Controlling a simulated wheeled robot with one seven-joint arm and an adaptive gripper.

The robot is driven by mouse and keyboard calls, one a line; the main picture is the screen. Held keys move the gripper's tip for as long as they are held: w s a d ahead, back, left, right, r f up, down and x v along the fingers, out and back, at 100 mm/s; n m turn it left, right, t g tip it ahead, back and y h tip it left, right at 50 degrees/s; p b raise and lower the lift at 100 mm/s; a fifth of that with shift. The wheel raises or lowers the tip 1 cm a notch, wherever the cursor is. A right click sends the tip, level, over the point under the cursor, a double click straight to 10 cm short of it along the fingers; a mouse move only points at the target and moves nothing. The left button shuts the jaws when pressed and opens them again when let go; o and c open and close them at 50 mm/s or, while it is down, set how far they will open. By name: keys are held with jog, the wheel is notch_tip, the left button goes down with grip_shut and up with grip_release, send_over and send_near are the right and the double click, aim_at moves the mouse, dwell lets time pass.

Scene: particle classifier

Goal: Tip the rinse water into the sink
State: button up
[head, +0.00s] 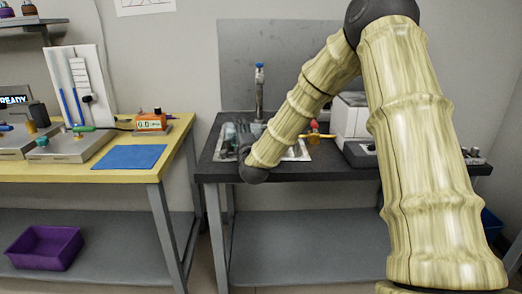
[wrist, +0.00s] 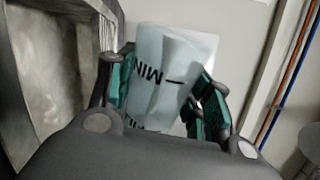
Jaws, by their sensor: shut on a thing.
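My gripper (wrist: 165,95) is shut on a pale, translucent container (wrist: 160,75) with dark lettering, seen between its teal finger pads in the wrist view. The container looks tilted in that view. Any water in it cannot be made out. The sink (head: 298,152) shows as a light metal patch, partly hidden behind my arm. A blue-topped tap (head: 259,88) rises behind it.
The dark counter (head: 330,172) also holds a white machine (head: 350,118) and a red-and-yellow fitting (head: 314,132). A yellow bench (head: 110,178) with instruments and a blue mat (head: 130,157) stands to the left. A purple bin (head: 45,247) sits on its lower shelf.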

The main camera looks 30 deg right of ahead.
jog(key=shift+s+d+r+m+h+b, duration=0.15)
jog(key=shift+d+r+m, duration=0.3)
jog(key=shift+m, duration=0.55)
jog(key=shift+s+d+r+m+h+b, duration=0.15)
jog(key=shift+d+r+m+b, duration=0.25)
jog(key=shift+m, duration=0.6)
dwell(0.8)
jog(key=shift+s+d+r+m+g+h+b, duration=0.15)
jog(key=shift+d+r+m+b, duration=0.2)
jog(key=shift+m, duration=0.55)
jog(key=shift+d+r+m+g+h+b, duration=0.2)
jog(key=shift+d+r+m, duration=0.25)
jog(key=shift+m, duration=0.45)
dwell(0.8)
dwell(0.8)
jog(key=shift+a+f+n+p, duration=0.25)
jog(key=shift+a+n+p, duration=0.35)
jog(key=shift+n, duration=0.4)
jog(key=shift+w+a+f+n, duration=0.3)
jog(key=shift+f+n, duration=0.2)
jog(key=shift+n, duration=0.5)
